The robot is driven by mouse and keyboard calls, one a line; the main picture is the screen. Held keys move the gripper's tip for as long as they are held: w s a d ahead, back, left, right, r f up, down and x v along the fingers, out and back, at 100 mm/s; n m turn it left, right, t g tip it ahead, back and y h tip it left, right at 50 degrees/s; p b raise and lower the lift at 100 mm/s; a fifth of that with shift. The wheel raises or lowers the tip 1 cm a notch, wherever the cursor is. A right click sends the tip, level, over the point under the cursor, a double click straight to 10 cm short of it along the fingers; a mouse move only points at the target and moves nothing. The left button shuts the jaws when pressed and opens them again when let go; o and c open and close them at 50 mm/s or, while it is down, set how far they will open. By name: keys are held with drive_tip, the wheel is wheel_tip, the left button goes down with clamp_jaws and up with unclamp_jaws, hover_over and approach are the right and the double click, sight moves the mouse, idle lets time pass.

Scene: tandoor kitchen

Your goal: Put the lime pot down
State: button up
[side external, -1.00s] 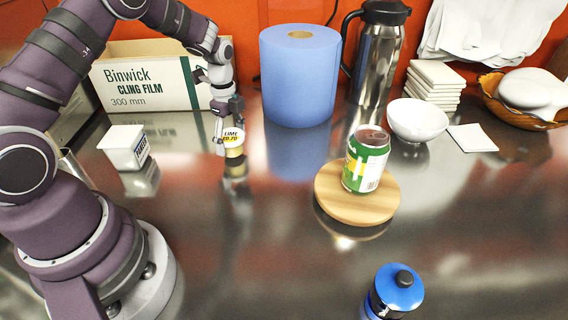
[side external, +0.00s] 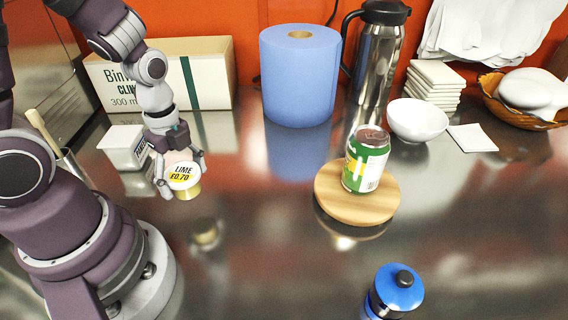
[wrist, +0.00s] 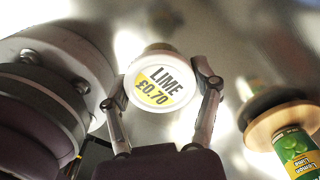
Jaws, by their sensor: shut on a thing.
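The lime pot (side external: 184,181) is a small round tub with a white lid marked LIME £0.70 and a yellowish side. My gripper (side external: 180,178) is shut on it, one finger on each side. The pot is held above the steel counter, with its reflection well below it on the metal. In the wrist view the lid of the lime pot (wrist: 162,86) faces the camera between the two fingers of my gripper (wrist: 163,97). The pot's underside is hidden.
A white tub (side external: 122,147) stands close behind-left of the pot. The cling film box (side external: 212,75) and blue roll (side external: 300,78) stand at the back. A can (side external: 365,160) sits on a round wooden board (side external: 335,203). A blue-capped bottle (side external: 398,290) is in front. The middle counter is clear.

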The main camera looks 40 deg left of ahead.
sight(281, 296)
drive_tip(key=w+d+m, duration=0.1)
drive_tip(key=d+m, duration=0.1)
drive_tip(key=d, duration=0.1)
drive_tip(key=w+d+r+m, duration=0.1)
drive_tip(key=d+m, duration=0.2)
drive_tip(key=w+d+m, duration=0.1)
drive_tip(key=d+m, duration=0.1)
drive_tip(key=d, duration=0.1)
drive_tip(key=shift+w+d+r, duration=0.15)
drive_tip(key=shift+w, duration=0.05)
drive_tip(key=s+d+r+m, duration=0.25)
drive_tip(key=d+m, duration=0.55)
drive_tip(key=d, duration=0.4)
drive_tip(key=shift+m, duration=0.5)
drive_tip(key=f, duration=0.6)
drive_tip(key=s+f, duration=0.1)
drive_tip(key=f, duration=0.1)
drive_tip(key=shift+d+f, duration=0.3)
drive_tip(key=shift+f, duration=0.1)
drive_tip(key=shift+f, duration=0.1)
drive_tip(key=o, duration=1.2)
drive_tip(key=shift+c, duration=0.2)
